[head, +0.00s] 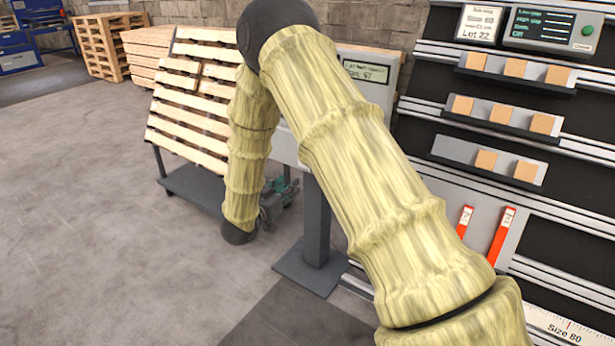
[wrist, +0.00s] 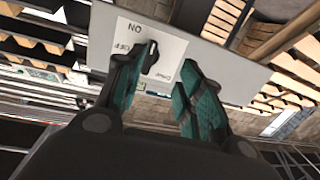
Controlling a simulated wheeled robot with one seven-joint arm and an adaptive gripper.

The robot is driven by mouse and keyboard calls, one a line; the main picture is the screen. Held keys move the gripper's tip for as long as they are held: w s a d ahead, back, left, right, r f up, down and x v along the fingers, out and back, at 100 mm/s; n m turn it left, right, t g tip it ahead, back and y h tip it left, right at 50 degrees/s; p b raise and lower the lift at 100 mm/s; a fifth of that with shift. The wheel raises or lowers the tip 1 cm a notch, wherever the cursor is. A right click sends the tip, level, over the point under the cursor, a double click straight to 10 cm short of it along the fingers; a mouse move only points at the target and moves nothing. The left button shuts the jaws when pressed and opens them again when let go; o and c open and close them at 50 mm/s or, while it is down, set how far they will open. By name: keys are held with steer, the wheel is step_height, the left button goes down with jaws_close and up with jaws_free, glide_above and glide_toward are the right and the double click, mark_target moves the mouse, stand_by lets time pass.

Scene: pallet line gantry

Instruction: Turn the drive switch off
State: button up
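The drive switch is a black knob (wrist: 152,60) on a white label plate (wrist: 172,42), in the upper middle of the wrist view. The plate reads ON, OFF and Drive, upside down in this view. The knob looks upright in the picture; I cannot tell which label it points to. My gripper (wrist: 165,68) is open, its two teal fingers apart with the knob showing between their tips, closer to the left one. I cannot tell whether that finger touches it. In the head view my gripper (head: 281,193) is partly hidden by my arm, and the switch is hidden.
A grey console (head: 292,146) with a small display (head: 366,72) stands on a post (head: 316,225). A cart of leaning pallets (head: 190,105) is behind it to the left. A rack (head: 480,115) with wooden blocks and red-handled items fills the right. The floor at left is clear.

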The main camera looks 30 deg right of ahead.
steer(key=w+d+r+m+g+h, duration=0.1)
steer(key=w+d+r, duration=0.2)
steer(key=d, duration=0.8)
steer(key=shift+w+m+g+h+b, duration=0.3)
steer(key=shift+w+m+b, duration=0.15)
steer(key=shift+w, duration=0.35)
jaws_close()
